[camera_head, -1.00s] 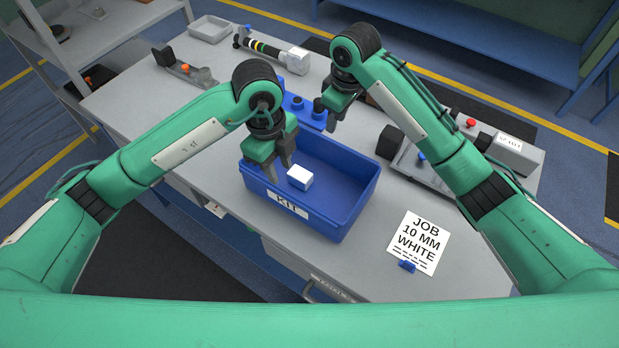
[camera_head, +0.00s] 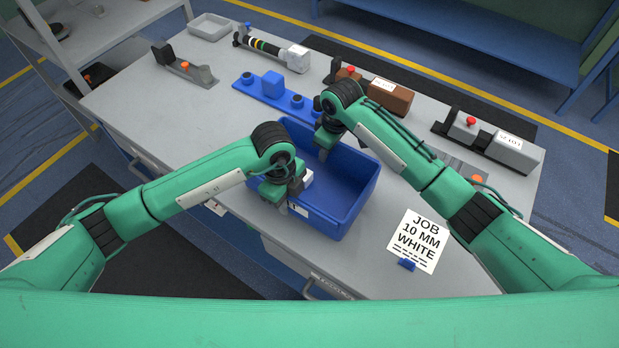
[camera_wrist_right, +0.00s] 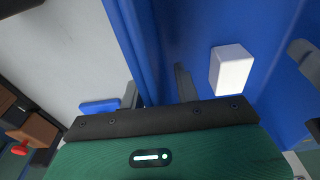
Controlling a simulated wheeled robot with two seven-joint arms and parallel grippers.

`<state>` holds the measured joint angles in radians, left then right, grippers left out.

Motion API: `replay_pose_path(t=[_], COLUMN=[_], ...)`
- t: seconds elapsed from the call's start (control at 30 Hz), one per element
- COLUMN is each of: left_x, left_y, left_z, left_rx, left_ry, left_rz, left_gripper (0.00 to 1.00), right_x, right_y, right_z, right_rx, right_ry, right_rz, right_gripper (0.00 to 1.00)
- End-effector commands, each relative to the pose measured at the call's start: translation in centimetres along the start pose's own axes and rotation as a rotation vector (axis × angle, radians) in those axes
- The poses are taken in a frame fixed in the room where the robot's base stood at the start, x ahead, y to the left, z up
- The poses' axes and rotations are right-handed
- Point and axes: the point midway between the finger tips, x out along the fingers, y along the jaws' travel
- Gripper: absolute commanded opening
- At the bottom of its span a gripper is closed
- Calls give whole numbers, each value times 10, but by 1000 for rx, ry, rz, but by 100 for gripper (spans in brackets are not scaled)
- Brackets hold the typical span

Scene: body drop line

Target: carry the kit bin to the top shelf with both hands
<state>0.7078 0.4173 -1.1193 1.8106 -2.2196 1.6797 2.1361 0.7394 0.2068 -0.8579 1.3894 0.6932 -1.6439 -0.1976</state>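The blue kit bin (camera_head: 350,205) stands on the grey bench, with a white block (camera_head: 307,179) inside near its left end. In the right wrist view the bin's wall (camera_wrist_right: 133,40) and the white block (camera_wrist_right: 232,71) show too. My left gripper (camera_head: 288,196) is low at the bin's near left wall, fingers apart, one inside and one outside; it partly hides the bin's label. My right gripper (camera_head: 323,148) is at the far wall. In the right wrist view its fingers (camera_wrist_right: 158,92) are apart, one on each side of the wall. Contact with the walls is unclear.
A JOB 10 MM WHITE card (camera_head: 417,240) stands right of the bin. Behind the bin is a blue fixture (camera_head: 262,96). A brown block (camera_head: 390,97) and a grey device (camera_head: 490,140) line the back right. A shelf unit (camera_head: 75,30) stands at the left.

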Motion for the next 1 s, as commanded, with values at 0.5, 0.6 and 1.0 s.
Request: replay_pose_path(t=[0.5,0.6,1.0], left_x=[3,3,0], left_y=[0,0,-1], left_z=[0,0,0], left_rx=[0,0,0], left_ry=[0,0,1], left_rz=[-1,-1,-2], left_gripper=[0,0,0], right_x=[3,3,0], right_y=[0,0,0], right_z=[0,0,-1], right_rx=[0,0,0], right_ry=[0,0,2], right_rz=[0,0,1], right_gripper=[0,0,0])
